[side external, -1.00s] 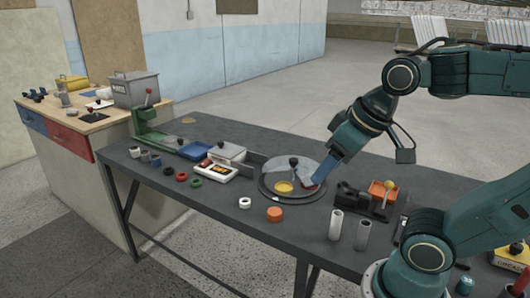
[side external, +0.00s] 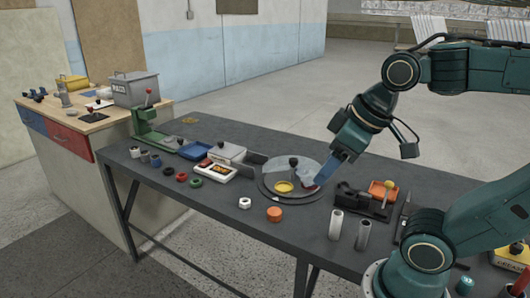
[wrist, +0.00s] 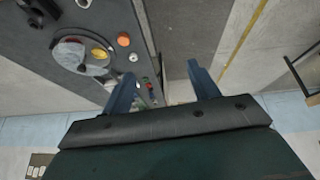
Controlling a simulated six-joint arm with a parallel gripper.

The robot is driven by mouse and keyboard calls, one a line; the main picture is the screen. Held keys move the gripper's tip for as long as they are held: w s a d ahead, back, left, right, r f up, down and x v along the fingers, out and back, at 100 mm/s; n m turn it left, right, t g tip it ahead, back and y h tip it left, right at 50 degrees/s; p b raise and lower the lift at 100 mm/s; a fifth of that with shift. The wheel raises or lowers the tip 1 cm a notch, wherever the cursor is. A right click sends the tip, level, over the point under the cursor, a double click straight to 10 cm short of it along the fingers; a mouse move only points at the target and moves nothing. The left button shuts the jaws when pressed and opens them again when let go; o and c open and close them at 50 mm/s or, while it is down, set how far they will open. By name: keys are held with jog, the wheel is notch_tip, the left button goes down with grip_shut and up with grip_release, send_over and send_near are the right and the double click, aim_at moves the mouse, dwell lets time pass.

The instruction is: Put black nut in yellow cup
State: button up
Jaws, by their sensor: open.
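The black nut (side external: 168,171) lies on the dark table at the left, beside a red ring and a green ring. The yellow cup (side external: 284,187) sits on a round plate (side external: 268,195) near the table's middle, partly under a clear cover; it also shows in the wrist view (wrist: 98,53). My gripper (side external: 322,179) is above the right side of the round plate in the side view, far to the right of the black nut. In the wrist view its two blue fingers (wrist: 160,72) are spread with nothing between them.
A white nut (side external: 245,203) and an orange cylinder (side external: 274,214) stand near the front edge. Two upright tubes (side external: 336,224) and a black fixture with an orange tray (side external: 382,190) are at the right. A green press (side external: 152,130) stands at the far left end.

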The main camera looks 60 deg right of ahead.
jog(key=w+d+r+n+g+h, duration=0.15)
jog(key=w+d+n, duration=0.25)
jog(key=w+d, duration=0.4)
jog(key=n+g+y, duration=0.2)
jog(key=n+g, duration=0.2)
jog(key=n, duration=0.8)
send_over(343, 183)
notch_tip(343, 183, down, 19)
jog(key=shift+a+f, duration=0.1)
jog(key=shift+f, duration=4.4)
jog(key=shift+f, duration=0.1)
jog(key=shift+s+f, duration=0.15)
jog(key=shift+f, duration=2.3)
jog(key=shift+c, duration=0.2)
jog(key=c, duration=1.1)
